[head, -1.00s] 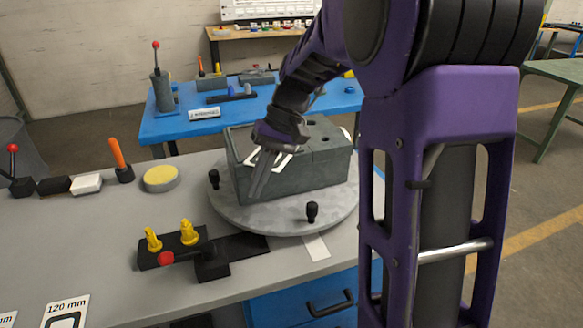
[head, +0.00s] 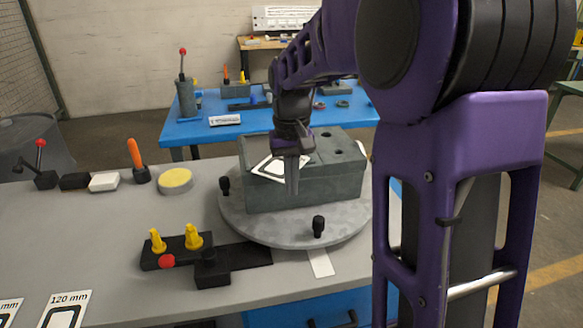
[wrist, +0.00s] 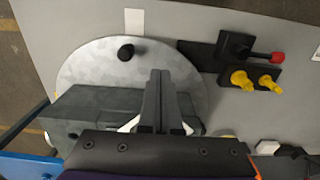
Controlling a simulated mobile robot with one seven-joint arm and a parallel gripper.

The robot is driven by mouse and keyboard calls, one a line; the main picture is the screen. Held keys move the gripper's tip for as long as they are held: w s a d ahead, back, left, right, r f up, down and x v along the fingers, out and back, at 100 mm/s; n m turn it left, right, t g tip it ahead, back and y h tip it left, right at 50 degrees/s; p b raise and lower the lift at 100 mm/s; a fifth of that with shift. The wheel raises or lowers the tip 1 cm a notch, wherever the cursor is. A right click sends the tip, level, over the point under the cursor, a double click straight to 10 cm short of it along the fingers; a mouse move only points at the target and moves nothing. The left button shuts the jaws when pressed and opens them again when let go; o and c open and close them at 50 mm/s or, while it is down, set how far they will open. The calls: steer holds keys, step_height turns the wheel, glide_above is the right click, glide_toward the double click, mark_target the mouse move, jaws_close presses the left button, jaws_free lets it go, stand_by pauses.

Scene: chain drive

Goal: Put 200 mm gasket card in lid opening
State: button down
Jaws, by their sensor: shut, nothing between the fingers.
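A grey gearbox-like box (head: 330,188) stands on a round grey turntable on the bench. A white-bordered card (head: 262,168) lies at the left part of the box top; its size label cannot be read, and my gripper hides part of it. White bits beside my fingers in the wrist view (wrist: 188,129) may be its edges. My gripper (head: 293,190) points down in front of the card, fingers shut together with nothing between them. It also shows in the wrist view (wrist: 159,74). Whether the card sits fully in the opening cannot be told.
Black knobs (head: 318,227) stand on the turntable rim (head: 270,230). A black fixture with yellow pegs (head: 193,237) is at its front left. A card marked 120 mm (head: 66,309) lies at the front left, where the bench is mostly clear. A blue table (head: 190,133) stands behind.

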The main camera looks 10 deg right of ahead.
mark_target(282, 169)
steer(key=shift+w+f, duration=0.65)
steer(key=shift+w, duration=0.35)
steer(key=shift+w+f, duration=0.6)
steer(key=shift+w, duration=0.4)
steer(key=w+p, duration=0.4)
steer(key=w, duration=0.2)
steer(key=shift+w, duration=0.6)
steer(key=shift+s, duration=0.1)
